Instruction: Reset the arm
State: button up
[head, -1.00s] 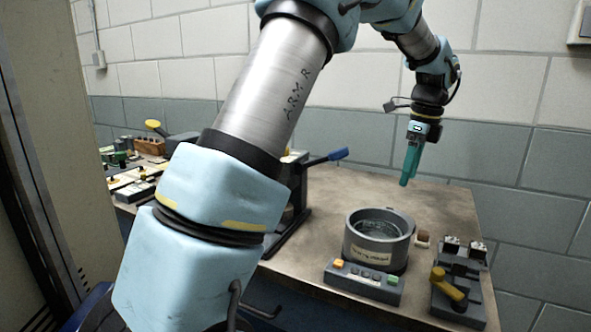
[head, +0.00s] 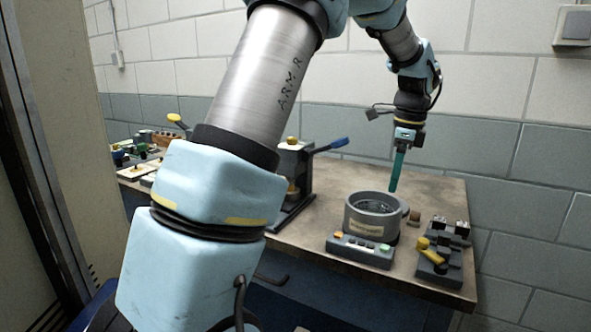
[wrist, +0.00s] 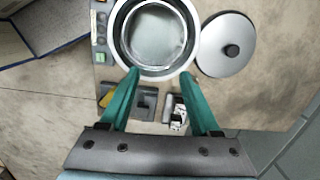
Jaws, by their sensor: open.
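My gripper (head: 397,172) is above the back right of the workbench in the head view, pointing down beside the grey round pot (head: 364,218). In the wrist view its two green fingers (wrist: 165,72) stand apart with nothing between them. The same pot (wrist: 122,30) lies just past the fingertips there, its open top showing a pale, clear-looking inside. My gripper holds nothing.
A lever fixture (head: 442,250) with a yellow handle is at the bench's right end. A button box (head: 360,251) sits before the pot. A blue-handled press (head: 297,160) is to the left. A round lid (wrist: 227,45) lies beside the pot in the wrist view. A wall is behind.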

jog(key=a+n, duration=0.2)
jog(key=a, duration=0.1)
jog(key=a+f+n, duration=0.1)
jog(key=a+n, duration=0.1)
jog(key=a, duration=0.1)
jog(key=a+f+n, duration=0.1)
jog(key=a+n, duration=0.1)
jog(key=a, duration=0.2)
jog(key=shift+s+f, duration=0.25)
jog(key=shift+s, duration=0.1)
jog(key=s+a+f+n, duration=0.3)
jog(key=s+a+n, duration=0.3)
jog(key=a+n, duration=0.2)
jog(key=s+a+f+n+h, duration=0.1)
jog(key=s+a+f+n, duration=0.2)
jog(key=a, duration=0.9)
jog(key=s+n, duration=0.3)
jog(key=n, duration=0.2)
jog(key=shift+s+f+t, duration=0.3)
jog(key=shift+t, duration=0.1)
